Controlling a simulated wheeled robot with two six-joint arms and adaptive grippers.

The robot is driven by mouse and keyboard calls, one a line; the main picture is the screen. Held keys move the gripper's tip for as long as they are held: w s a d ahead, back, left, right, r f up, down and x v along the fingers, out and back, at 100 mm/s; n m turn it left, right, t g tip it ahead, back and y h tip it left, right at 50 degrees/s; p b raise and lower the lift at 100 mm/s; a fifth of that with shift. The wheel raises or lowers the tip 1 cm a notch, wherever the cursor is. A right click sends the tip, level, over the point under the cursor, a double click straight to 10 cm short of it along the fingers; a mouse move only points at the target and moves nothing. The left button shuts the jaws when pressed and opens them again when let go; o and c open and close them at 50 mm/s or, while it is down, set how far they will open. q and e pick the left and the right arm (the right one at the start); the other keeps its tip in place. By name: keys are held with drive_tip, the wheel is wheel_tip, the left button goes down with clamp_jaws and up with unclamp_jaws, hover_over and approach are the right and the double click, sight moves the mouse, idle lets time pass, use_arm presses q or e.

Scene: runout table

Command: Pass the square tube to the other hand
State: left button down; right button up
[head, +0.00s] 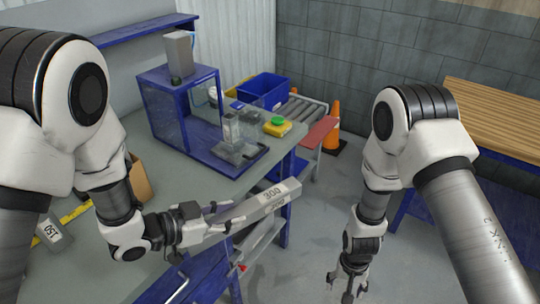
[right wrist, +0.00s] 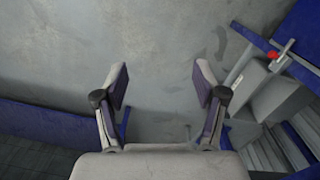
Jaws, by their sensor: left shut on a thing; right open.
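The square tube (head: 268,204) is a long light-grey bar marked "300" near its far end. My left gripper (head: 222,218) is shut on it near its near-left end in the head view. The tube sticks out to the right, past the table's edge. My right gripper (head: 347,283) is open and empty, low over the floor, to the right of the tube and apart from it. In the right wrist view its two fingers (right wrist: 160,88) stand wide apart with only floor between them.
A grey-topped blue table (head: 178,197) carries a blue machine frame (head: 175,112), a yellow-and-green item (head: 277,126) and a block marked "150" (head: 52,234). Behind are a blue bin (head: 263,90) and orange cone (head: 332,134). A wood-topped bench (head: 500,115) stands right. Floor between is clear.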

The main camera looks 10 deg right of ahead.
drive_tip(key=w+a+r+m+y, duration=0.1)
drive_tip(key=w+a+r+m, duration=0.15)
drive_tip(key=w+r, duration=0.8)
drive_tip(key=w+a+r+m+y, duration=0.15)
drive_tip(key=w+a+r, duration=0.4)
drive_tip(key=r, duration=0.75)
use_arm(q)
drive_tip(key=shift+a+r, duration=0.1)
use_arm(e)
drive_tip(key=m+g+y, duration=0.1)
drive_tip(key=m+g, duration=0.1)
drive_tip(key=m, duration=0.1)
approach(259, 195)
drive_tip(key=shift+y, duration=0.25)
drive_tip(key=x, duration=1)
drive_tip(key=shift+d, duration=0.15)
drive_tip(key=shift+s+f, duration=0.1)
drive_tip(key=shift+f, duration=0.3)
